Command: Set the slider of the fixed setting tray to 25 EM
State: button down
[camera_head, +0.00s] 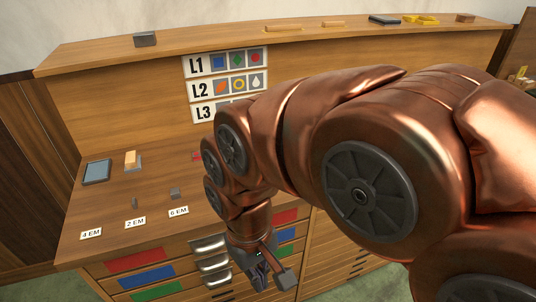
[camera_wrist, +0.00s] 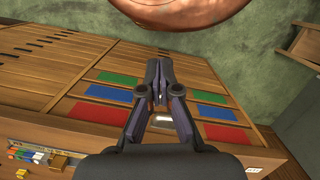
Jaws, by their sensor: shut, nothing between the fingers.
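My gripper (camera_head: 262,276) is shut and empty, held low in front of the drawer fronts in the head view. In the wrist view its fingers (camera_wrist: 158,75) meet at their tips, with coloured drawer fronts behind them. I cannot make out the fixed setting tray or its slider in either view. My copper arm covers the middle and right of the worktop in the head view. The cards I can read on the left worktop say 4 EM (camera_head: 91,233), 2 EM (camera_head: 135,222) and 6 EM (camera_head: 179,212); no 25 EM mark shows.
A wooden cabinet has drawers with red (camera_head: 135,260), blue (camera_head: 146,276) and green labels and metal handles (camera_head: 208,245). An L1–L3 chart (camera_head: 226,63) hangs behind. Small items line the upper shelf.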

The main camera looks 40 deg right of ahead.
jog(key=w+d+r+m+t+y, duration=0.1)
jog(key=w+d+r+m, duration=0.2)
jog(key=w+d+m, duration=0.45)
jog(key=w+d+r+m+y, duration=0.1)
jog(key=w+d+r+m, duration=0.35)
jog(key=w, duration=0.65)
jog(key=w+d+m+t+b, duration=0.15)
jog(key=d+m, duration=0.35)
jog(key=d, duration=0.6)
jog(key=w+d+m, duration=0.3)
jog(key=d+m, duration=0.1)
jog(key=d, duration=0.7)
jog(key=shift+a+p+x, duration=0.15)
jog(key=shift+p+x, duration=0.35)
jog(key=shift+x, duration=1.95)
jog(key=shift+a+p+x, duration=0.15)
jog(key=shift+p+x, duration=0.3)
jog(key=shift+x, duration=1.95)
jog(key=shift+s, duration=0.15)
jog(key=shift+r, duration=0.1)
